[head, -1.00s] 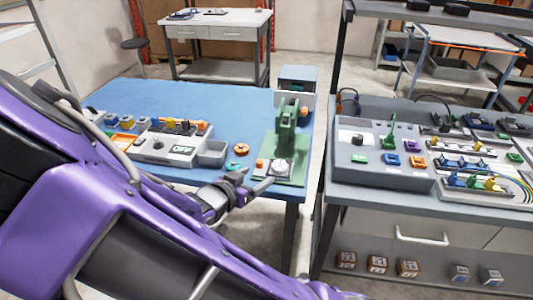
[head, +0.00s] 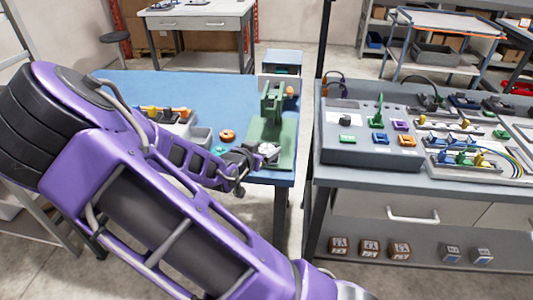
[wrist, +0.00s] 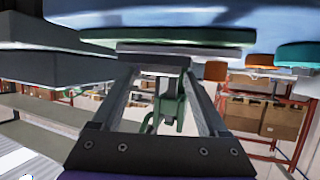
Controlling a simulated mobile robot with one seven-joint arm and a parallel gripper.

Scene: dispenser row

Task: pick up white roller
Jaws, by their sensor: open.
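A pale, whitish round piece (head: 268,150), which may be the white roller, sits on the green base plate at the foot of the green press (head: 273,106). My gripper (head: 256,155) is at the front left of this piece, low over the table's right end. In the wrist view, which looks upside down, its two fingers (wrist: 160,100) stand apart with the green press (wrist: 170,108) seen beyond them. A pale edge shows between the fingers, but I cannot tell whether it is the roller. Nothing is visibly gripped.
An orange ring (head: 227,135) and a teal piece (head: 221,150) lie left of the press on the blue table (head: 215,90). A second table with a grey control panel (head: 365,145) is to the right, across a gap.

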